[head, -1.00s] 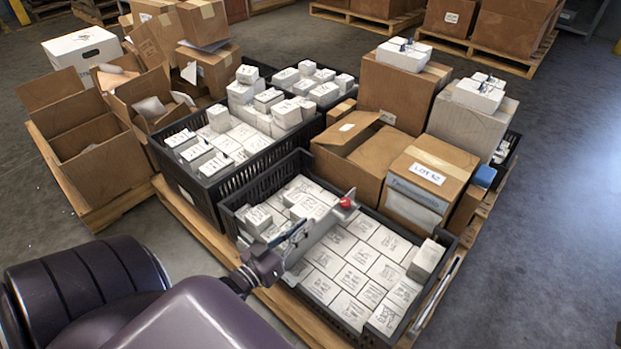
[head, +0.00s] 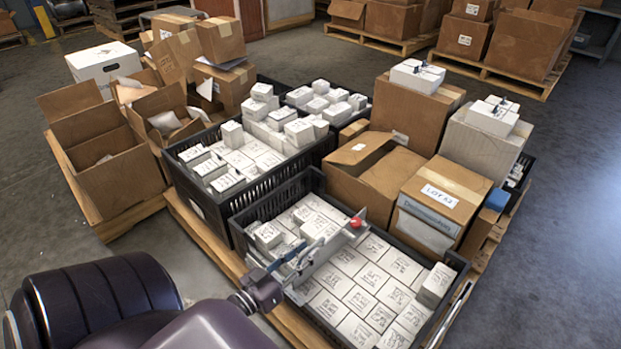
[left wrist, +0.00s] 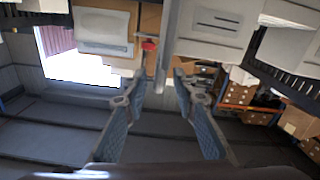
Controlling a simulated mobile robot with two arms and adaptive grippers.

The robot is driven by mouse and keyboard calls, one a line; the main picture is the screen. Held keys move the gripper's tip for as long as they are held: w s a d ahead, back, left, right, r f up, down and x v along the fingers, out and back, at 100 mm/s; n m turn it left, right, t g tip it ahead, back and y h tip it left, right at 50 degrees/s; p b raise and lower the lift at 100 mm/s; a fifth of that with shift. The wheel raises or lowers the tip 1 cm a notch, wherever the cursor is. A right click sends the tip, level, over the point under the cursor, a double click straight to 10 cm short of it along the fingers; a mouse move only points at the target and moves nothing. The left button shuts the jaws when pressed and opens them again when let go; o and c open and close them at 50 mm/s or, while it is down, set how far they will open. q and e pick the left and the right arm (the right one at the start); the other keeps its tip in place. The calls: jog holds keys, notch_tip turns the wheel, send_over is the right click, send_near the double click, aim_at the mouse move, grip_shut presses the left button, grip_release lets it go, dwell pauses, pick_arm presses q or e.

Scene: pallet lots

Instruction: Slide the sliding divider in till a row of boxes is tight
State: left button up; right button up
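The sliding divider (head: 328,262), a grey plate with a red knob (head: 356,223), stands across the front black crate (head: 283,198). White boxes (head: 358,298) lie in rows to its right. More boxes (head: 268,236) lie to its left, some stacked higher. My left gripper (head: 286,262) is at the divider's left side, near its front end. In the left wrist view my left gripper (left wrist: 157,88) has its fingers apart, with the divider (left wrist: 166,45) seen edge-on between and beyond them; contact is not clear. Gaps along the boxes are partly hidden. My right gripper is out of view.
A second black crate (head: 207,205) full of white boxes stands behind. Brown cartons, one marked as a lot (head: 440,193), border the front crate at the back right. Open cartons (head: 105,165) stand at the left. Clear floor (head: 560,200) lies to the right.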

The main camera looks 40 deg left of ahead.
pick_arm(q)
jog(key=s, duration=0.9)
jog(key=shift+a, duration=0.15)
